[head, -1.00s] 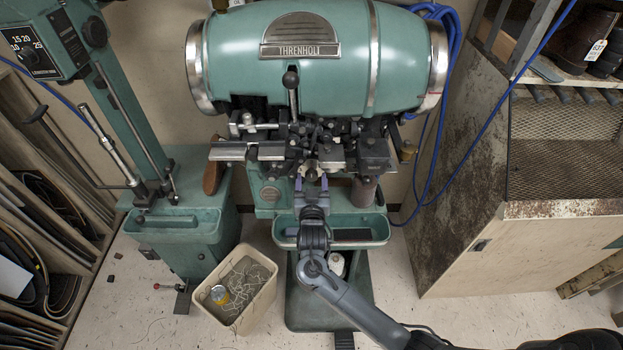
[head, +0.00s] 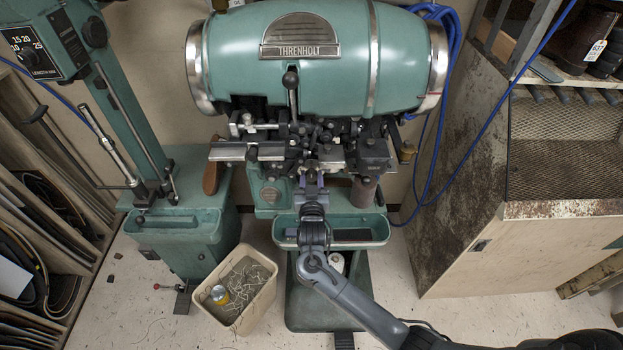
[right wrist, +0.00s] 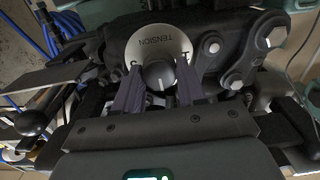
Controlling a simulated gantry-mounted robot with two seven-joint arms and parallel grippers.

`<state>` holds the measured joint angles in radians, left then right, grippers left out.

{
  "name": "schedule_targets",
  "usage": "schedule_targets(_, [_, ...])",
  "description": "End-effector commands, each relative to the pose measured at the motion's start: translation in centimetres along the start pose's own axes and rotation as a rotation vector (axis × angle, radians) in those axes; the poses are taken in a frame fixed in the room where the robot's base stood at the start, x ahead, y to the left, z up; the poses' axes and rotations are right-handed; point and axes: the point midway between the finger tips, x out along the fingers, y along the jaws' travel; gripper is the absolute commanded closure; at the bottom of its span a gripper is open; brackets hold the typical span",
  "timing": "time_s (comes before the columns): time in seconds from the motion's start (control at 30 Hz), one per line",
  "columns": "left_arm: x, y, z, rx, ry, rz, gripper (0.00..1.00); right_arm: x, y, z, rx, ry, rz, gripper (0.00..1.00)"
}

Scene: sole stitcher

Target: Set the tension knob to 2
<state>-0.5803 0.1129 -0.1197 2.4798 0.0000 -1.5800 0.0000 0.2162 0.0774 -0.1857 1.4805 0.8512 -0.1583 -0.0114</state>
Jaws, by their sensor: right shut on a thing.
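The tension knob (right wrist: 158,76) is a dark round knob with a white pointer line, in the right wrist view. It sits on a pale round dial plate (right wrist: 158,42) lettered TENSION, which appears upside down. The pointer line points toward the bottom of that view. Parts of numerals show beside the fingers; the rest of the scale is hidden. My right gripper (right wrist: 159,68) has one finger on each side of the knob and is shut on it. In the head view my right gripper (head: 311,181) reaches the underside of the green stitcher (head: 320,65). The knob is hidden there.
Dark linkages (right wrist: 235,50) crowd the knob in the right wrist view. Below the stitcher head is a green tray (head: 377,232). A beige bin (head: 258,312) stands on the floor to the left, and a rusty wooden cabinet (head: 450,240) to the right.

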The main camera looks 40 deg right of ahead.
Motion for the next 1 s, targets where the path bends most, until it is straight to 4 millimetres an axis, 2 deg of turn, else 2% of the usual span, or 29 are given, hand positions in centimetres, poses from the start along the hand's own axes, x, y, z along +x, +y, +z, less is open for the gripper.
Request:
schedule_targets(0.37, [-2.4, -0.3, -0.7, 0.011, -0.002, -0.009, 0.00, 0.0, -0.1, -0.5, -0.154, 0.000, 0.000, 0.90])
schedule_targets(0.7, [-5.5, -0.4, -1.7, 0.011, -0.002, -0.008, 0.00, 0.0, -0.2, -0.5, -0.439, 0.000, 0.001, 0.90])
schedule_targets(1.0, [-7.2, -0.2, -2.3, 0.002, 0.000, -0.001, 0.00, 0.0, -0.2, -0.2, -0.652, 0.000, 0.001, 0.90])
